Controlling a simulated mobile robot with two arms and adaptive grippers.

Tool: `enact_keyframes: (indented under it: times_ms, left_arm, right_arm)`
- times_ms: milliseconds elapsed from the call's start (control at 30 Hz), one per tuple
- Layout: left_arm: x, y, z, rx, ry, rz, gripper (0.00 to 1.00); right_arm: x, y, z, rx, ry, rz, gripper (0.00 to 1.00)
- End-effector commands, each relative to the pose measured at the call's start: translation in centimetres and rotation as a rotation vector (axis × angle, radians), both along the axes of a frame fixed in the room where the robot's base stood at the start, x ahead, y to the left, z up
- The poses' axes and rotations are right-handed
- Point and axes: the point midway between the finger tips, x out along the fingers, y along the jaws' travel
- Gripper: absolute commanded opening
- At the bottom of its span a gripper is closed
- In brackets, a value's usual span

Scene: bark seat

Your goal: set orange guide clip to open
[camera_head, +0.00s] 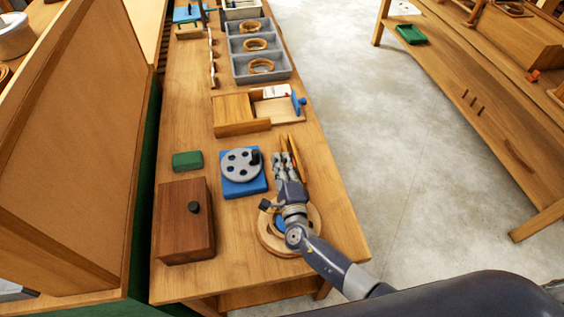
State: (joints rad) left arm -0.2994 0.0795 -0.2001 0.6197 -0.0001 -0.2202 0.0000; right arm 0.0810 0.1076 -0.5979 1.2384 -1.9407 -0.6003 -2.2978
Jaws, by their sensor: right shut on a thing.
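My right gripper (279,156) reaches in from the lower right over the bench, beside the blue-based dial. It is shut on a slim orange-tan piece with two prongs (296,158), which looks like the orange guide clip. The prongs lie close together at the fingers' right side. The fingers hide part of the piece, so I cannot tell whether it is set open or closed. My left gripper is not in view.
A grey dial (241,163) on a blue base stands left of the gripper. A sliding-lid box (240,128) and grey tray (287,68) lie beyond.

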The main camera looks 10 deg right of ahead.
Motion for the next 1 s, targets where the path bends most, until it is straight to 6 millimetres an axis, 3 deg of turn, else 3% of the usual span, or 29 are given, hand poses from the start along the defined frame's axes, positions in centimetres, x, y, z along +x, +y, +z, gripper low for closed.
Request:
enact_keyframes:
  times_ms: [100,200,233,667,1000]
  left_arm:
    - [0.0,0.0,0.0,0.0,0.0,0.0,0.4]
    - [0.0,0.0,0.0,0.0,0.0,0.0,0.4]
    - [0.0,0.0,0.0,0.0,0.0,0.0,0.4]
    - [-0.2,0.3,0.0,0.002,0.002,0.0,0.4]
    - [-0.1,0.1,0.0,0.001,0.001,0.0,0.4]
  right_arm:
    - [0.0,0.1,-0.1,-0.003,0.001,0.002,0.0]
    - [0.0,0.1,-0.1,-0.003,0.001,0.002,0.27]
    - [0.0,0.1,-0.1,-0.002,0.001,0.002,0.3]
    - [-0.7,0.0,-0.1,0.0,0.002,0.001,0.3]
    - [-6.9,-0.2,-0.2,-0.001,0.004,0.003,0.3]
